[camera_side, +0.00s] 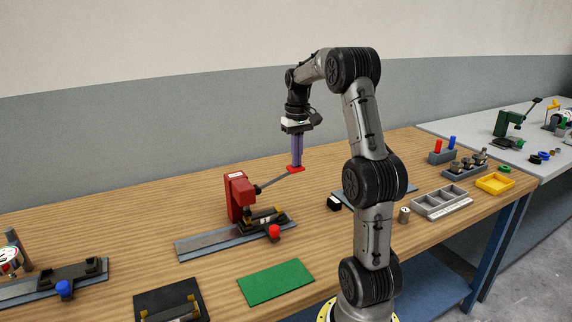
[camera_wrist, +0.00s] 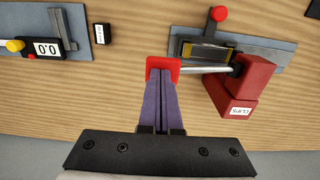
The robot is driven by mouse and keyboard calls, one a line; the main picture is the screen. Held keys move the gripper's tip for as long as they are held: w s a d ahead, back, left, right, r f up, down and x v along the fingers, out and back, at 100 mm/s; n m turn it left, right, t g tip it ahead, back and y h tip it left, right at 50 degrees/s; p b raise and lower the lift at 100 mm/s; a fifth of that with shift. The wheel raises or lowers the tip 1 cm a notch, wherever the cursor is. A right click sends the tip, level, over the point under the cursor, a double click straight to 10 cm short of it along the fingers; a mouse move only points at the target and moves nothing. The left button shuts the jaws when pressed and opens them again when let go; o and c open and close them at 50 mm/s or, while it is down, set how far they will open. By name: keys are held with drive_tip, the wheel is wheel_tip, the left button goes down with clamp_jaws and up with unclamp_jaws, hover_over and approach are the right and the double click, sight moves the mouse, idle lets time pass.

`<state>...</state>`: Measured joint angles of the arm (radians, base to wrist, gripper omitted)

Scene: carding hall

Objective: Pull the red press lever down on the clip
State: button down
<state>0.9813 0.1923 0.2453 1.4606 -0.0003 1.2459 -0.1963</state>
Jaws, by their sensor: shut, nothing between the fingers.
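The red press (camera_side: 236,200) stands on a grey plate on the wooden bench. Its grey lever rod slopes up to the right and ends in a flat red handle (camera_side: 297,169). In the wrist view the handle (camera_wrist: 162,64) lies at my fingertips, left of the press body (camera_wrist: 229,93). The clip (camera_side: 263,215) appears as a dark and gold piece under the press head; it also shows in the wrist view (camera_wrist: 204,52). My gripper (camera_side: 296,164), with purple fingers, is shut and points down at the top of the handle. Whether they touch is unclear.
A red knob (camera_side: 274,231) sits in front of the clip. A green mat (camera_side: 275,283) lies nearer the camera. A gauge fixture with a 0.0 readout (camera_wrist: 45,49) is at the wrist view's left. A grey tray (camera_side: 441,203) and yellow tray (camera_side: 495,184) stand right.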

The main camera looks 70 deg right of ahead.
wheel_tip(320, 180, up, 10)
drive_tip(key=shift+f, duration=0.25)
idle(1.0)
idle(0.3)
drive_tip(key=w+a+r+n+t+h, duration=0.1)
drive_tip(key=w+a+r+n, duration=0.15)
drive_tip(key=a, duration=0.85)
drive_tip(key=w+a+r+n+t, duration=0.1)
drive_tip(key=a+r+n, duration=0.25)
drive_tip(key=a, duration=0.65)
drive_tip(key=s+a+f+n+t, duration=0.25)
drive_tip(key=s+a, duration=0.35)
drive_tip(key=a, duration=0.4)
drive_tip(key=s+a+f, duration=0.2)
drive_tip(key=f, duration=0.3)
drive_tip(key=s+a+f+t+y, duration=0.1)
drive_tip(key=s+a+f, duration=0.1)
drive_tip(key=f, duration=0.3)
drive_tip(key=shift+s+f, duration=0.3)
drive_tip(key=shift+f, duration=0.1)
drive_tip(key=shift+a+n, duration=0.1)
drive_tip(key=shift+n, duration=0.15)
